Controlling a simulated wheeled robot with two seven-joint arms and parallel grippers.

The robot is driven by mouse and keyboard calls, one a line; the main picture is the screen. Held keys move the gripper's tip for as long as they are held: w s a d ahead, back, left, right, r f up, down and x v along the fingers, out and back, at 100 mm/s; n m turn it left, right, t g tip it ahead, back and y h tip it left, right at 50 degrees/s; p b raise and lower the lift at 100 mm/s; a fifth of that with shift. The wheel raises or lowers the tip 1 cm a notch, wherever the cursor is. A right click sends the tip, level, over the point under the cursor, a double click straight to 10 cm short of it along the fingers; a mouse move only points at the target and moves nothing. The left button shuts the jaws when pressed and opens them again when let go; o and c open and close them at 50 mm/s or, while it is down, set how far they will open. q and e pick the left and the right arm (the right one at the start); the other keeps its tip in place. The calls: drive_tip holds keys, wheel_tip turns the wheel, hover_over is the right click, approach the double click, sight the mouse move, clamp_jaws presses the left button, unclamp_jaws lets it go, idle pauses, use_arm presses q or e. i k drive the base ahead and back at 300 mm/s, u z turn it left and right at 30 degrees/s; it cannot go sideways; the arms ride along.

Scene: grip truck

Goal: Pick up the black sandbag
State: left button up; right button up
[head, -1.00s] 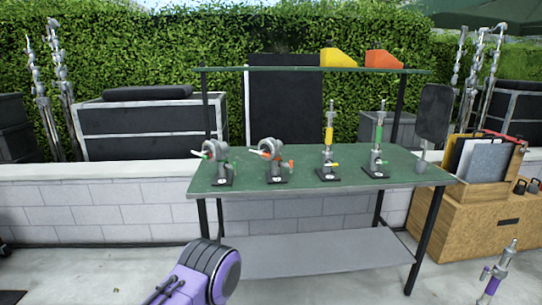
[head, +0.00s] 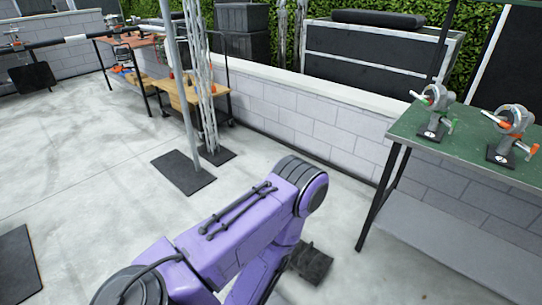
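A small black object that looks like a sandbag (head: 313,263) lies on the concrete floor near the foot of the wall, left of the green table. My purple arm hides part of it, and I cannot be sure what it is. A long black padded shape (head: 378,18) lies on top of a framed black case behind the wall. My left arm's purple links cross the lower middle of the head view. Neither gripper shows.
The green table (head: 471,147) with clamp fittings stands at right. A low block wall (head: 305,111) runs behind. Metal poles rise from black base plates (head: 184,173) left of centre. A wooden cart (head: 178,93) stands further back. Floor at left is mostly open.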

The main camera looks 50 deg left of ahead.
sight(313, 263)
drive_tip(key=z, duration=0.3)
drive_tip(key=i, duration=1.7)
drive_tip(key=u, duration=2.6)
